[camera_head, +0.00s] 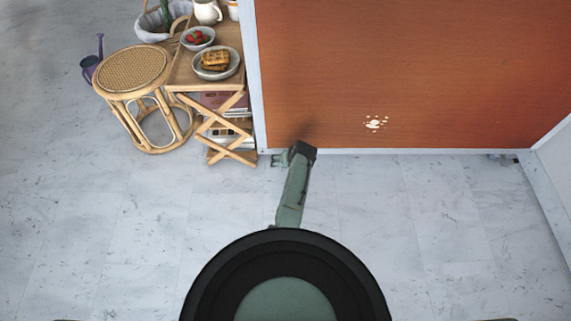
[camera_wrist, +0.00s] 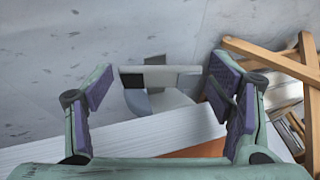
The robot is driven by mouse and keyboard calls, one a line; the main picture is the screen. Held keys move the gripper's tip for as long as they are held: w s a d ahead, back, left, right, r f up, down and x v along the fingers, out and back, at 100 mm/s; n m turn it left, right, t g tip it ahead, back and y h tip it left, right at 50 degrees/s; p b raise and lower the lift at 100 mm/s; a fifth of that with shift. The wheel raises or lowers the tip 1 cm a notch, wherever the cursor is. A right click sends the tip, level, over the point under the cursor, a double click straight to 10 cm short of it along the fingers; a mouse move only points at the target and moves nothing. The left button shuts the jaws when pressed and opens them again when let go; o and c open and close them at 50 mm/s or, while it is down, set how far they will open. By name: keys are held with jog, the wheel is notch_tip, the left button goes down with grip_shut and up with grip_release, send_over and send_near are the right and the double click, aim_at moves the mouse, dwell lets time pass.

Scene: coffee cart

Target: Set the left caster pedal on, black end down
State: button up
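The left caster (camera_wrist: 158,101) shows in the wrist view, low beside the cart's white bottom frame, with a grey wheel. Its pedal (camera_wrist: 160,78) is a pale bar across the top with dark parts at its ends; which end sits lower I cannot tell. My gripper (camera_wrist: 160,84) is open, its two purple-padded fingers on either side of the pedal in the picture. I see no contact with it. In the head view my gripper (camera_head: 279,160) is at the cart's lower left corner, mostly behind my wrist, and the left caster is hidden there.
The cart's brown panel (camera_head: 420,70) stands close in front. A right caster (camera_head: 503,158) shows under its far right. A folding wooden stand (camera_head: 232,133) is just left of my gripper, with a rattan stool (camera_head: 133,75) beside it.

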jog(key=shift+o, duration=0.9)
notch_tip(320, 180, up, 10)
dwell(0.4)
